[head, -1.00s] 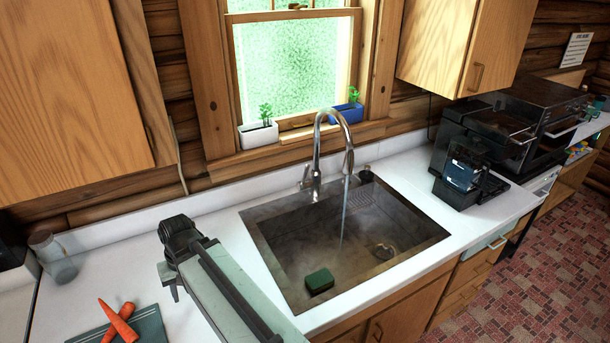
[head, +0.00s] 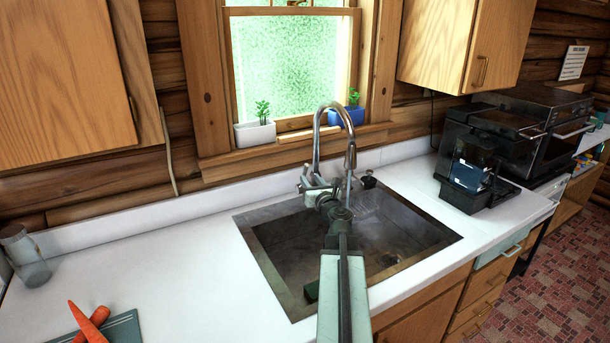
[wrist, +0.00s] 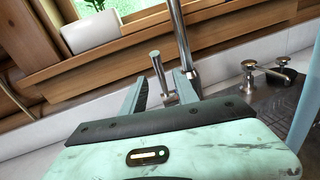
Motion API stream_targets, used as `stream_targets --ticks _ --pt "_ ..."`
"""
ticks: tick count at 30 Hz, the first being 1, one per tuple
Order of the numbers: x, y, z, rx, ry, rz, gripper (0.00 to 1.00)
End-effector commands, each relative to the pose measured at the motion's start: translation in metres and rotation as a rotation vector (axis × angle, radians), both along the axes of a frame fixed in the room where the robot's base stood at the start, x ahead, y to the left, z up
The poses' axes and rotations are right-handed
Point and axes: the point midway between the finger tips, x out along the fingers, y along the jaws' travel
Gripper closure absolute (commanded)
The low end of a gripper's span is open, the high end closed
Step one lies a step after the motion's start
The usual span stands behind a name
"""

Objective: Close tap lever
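The chrome tap (head: 317,140) stands behind the sink, its arched spout over the basin; its post also shows in the wrist view (wrist: 181,40). Water runs from the spout, a pale stream at the right in the wrist view (wrist: 304,105). The tap lever (wrist: 160,72) is a thin metal rod with a wider end, tilted upward left of the post. My gripper (wrist: 160,88) is open, one finger on each side of the lever in that view; I cannot tell whether either touches it. In the head view my gripper (head: 318,184) is at the tap's base and hides the lever.
Planters (head: 255,134) stand on the sill behind the tap. A black coffee machine (head: 470,172) stands right of the sink. Carrots (head: 92,323) lie at the left; the counter between is clear.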

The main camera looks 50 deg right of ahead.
Motion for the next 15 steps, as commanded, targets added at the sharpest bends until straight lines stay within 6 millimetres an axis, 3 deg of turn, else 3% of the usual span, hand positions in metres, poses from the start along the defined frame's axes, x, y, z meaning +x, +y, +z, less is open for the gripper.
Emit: stream_targets --ticks 9,15 --pt "0.052 -0.028 0.000 -0.003 0.001 0.002 0.64" --pt "0.061 -0.032 0.000 -0.003 0.001 0.001 0.64"
